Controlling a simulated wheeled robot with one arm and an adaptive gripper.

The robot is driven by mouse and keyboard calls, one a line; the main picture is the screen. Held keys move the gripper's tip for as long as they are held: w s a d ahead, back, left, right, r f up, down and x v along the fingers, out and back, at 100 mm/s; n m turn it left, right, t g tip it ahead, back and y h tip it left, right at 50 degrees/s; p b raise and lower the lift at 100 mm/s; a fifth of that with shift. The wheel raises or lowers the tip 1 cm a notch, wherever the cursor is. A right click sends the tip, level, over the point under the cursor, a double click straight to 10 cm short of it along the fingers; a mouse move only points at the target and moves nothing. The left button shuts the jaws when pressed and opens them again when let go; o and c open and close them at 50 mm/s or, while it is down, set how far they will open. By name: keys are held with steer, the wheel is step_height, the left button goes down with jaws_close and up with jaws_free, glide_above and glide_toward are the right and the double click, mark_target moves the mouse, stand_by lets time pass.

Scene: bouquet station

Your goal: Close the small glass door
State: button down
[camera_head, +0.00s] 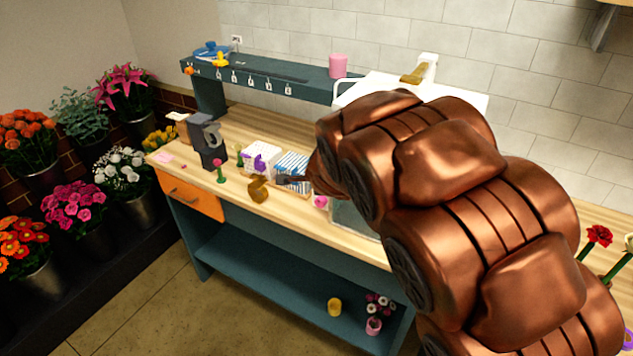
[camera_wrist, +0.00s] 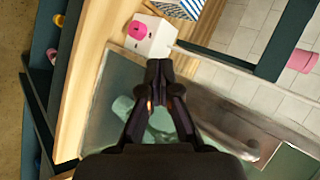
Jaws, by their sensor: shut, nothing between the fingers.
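The small glass door appears to be the grey-green pane (camera_head: 350,216) at the bench's front edge, beside my arm in the head view. Most of it and its cabinet is hidden behind my arm. In the wrist view a see-through pane (camera_wrist: 112,85) with a pale edge lies to the left of and beneath my gripper (camera_wrist: 162,72). My gripper is shut and empty, its fingertips close together over the pane's upper side. I cannot tell whether they touch it, nor how far the door stands open. A white case top (camera_head: 462,97) shows behind my arm.
A white box with a pink top (camera_wrist: 147,36) stands just ahead of my fingertips. A blue-striped box (camera_head: 293,166), a brass-coloured item (camera_head: 258,190) and a dark grey holder (camera_head: 209,140) stand on the wooden bench. A teal shelf (camera_head: 262,75) runs along the back.

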steer(key=s+a+r+b, duration=0.1)
steer(key=s+a+r, duration=0.5)
steer(key=s, duration=0.3)
steer(key=shift+s+r, duration=0.25)
steer(key=shift+r, duration=0.2)
steer(key=s+d+f+n+g, duration=0.2)
steer(key=s+d+n, duration=0.3)
steer(key=s, duration=0.7)
steer(key=s+d+f+n+g, duration=0.2)
steer(key=s+d+n+g, duration=0.3)
steer(key=s+d, duration=0.3)
steer(key=s+d+f+n+g, duration=0.3)
steer(key=s+d+n, duration=0.4)
steer(key=s, duration=0.9)
steer(key=shift+s+g+h+b, duration=0.2)
steer(key=shift+g+h+b, duration=0.1)
steer(key=shift+g+b, duration=0.25)
